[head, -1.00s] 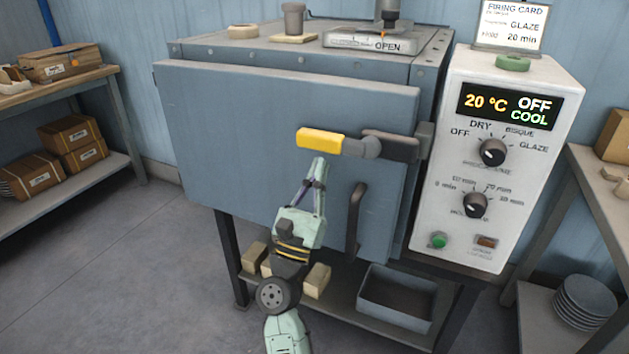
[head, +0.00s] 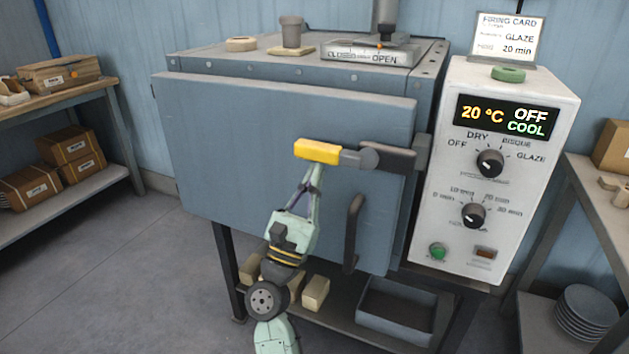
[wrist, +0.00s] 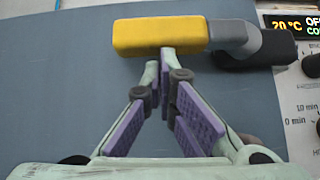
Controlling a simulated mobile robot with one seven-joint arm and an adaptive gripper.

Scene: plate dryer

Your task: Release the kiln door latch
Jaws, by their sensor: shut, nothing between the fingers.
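The kiln door (head: 240,150) is a flat blue-grey panel facing me. Its latch has a yellow handle (head: 318,151) lying nearly level, joined to a dark grey pivot and bar (head: 388,158) at the door's right edge. In the wrist view the yellow handle (wrist: 160,36) is at the top centre. My gripper (head: 314,167) is shut and empty, its fingertips just under the yellow handle. In the wrist view the fingertips (wrist: 160,58) come up to the handle's lower edge; whether they touch it I cannot tell.
A dark door pull (head: 353,232) hangs below the latch. The white control panel (head: 480,240) stands at the right and reads 20 °C, OFF, COOL. A grey bin (head: 400,312) sits on the shelf below. Shelving stands at both sides. Floor at the left is clear.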

